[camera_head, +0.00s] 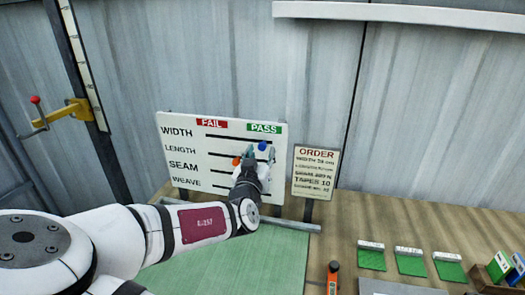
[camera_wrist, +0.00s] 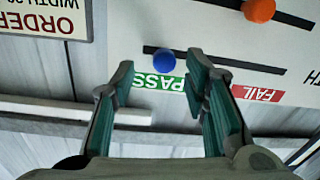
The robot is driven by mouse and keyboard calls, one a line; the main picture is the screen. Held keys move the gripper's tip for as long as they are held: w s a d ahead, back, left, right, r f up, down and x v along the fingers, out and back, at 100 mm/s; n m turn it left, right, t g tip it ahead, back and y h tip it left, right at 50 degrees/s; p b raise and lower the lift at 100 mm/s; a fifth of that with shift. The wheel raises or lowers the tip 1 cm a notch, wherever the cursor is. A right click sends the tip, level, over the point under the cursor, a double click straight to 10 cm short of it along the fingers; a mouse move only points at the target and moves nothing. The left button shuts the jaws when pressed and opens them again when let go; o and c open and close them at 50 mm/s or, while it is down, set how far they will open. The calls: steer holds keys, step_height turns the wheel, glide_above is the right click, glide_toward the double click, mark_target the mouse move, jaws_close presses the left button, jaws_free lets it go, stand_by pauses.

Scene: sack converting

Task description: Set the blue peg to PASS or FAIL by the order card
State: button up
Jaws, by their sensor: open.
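A white board (camera_head: 190,185) has rows WIDTH, LENGTH, SEAM and WEAVE with dark slots, under a red FAIL label (camera_head: 212,123) and a green PASS label (camera_head: 264,128). The blue peg (camera_head: 262,146) is in the top, WIDTH slot, at its PASS end; it also shows in the upside-down wrist view (camera_wrist: 163,61). My gripper (camera_wrist: 160,75) is open and empty, its fingers on either side of the blue peg in that view, apart from it. The order card (camera_head: 316,185) stands right of the board; its smaller lines are hard to read.
An orange peg (camera_head: 236,161) sits in the LENGTH slot, close to my gripper. Green sample pads (camera_head: 410,262) and a wooden box (camera_head: 489,284) lie on the bench at right. An orange-handled tool (camera_head: 333,275) is at front.

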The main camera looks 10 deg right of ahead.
steer(key=v, duration=0.9)
steer(key=shift+d, duration=0.1)
steer(key=s+d+f+m+g+y, duration=0.2)
steer(key=f+g, duration=0.3)
steer(key=s+d+f+m+g+y, duration=0.1)
steer(key=s+d+f+g+y, duration=0.15)
steer(key=f+g, duration=0.3)
steer(key=s+r+n+g+y, duration=0.15)
steer(key=s+r+y, duration=0.35)
steer(key=s+r, duration=0.55)
steer(key=s+d+r+n+h, duration=0.3)
steer(key=s+d+r, duration=0.5)
steer(key=s+r, duration=0.3)
steer(key=shift+s+r+t+b, duration=0.25)
steer(key=shift+s+t+b, duration=0.05)
steer(key=shift+b, duration=0.1)
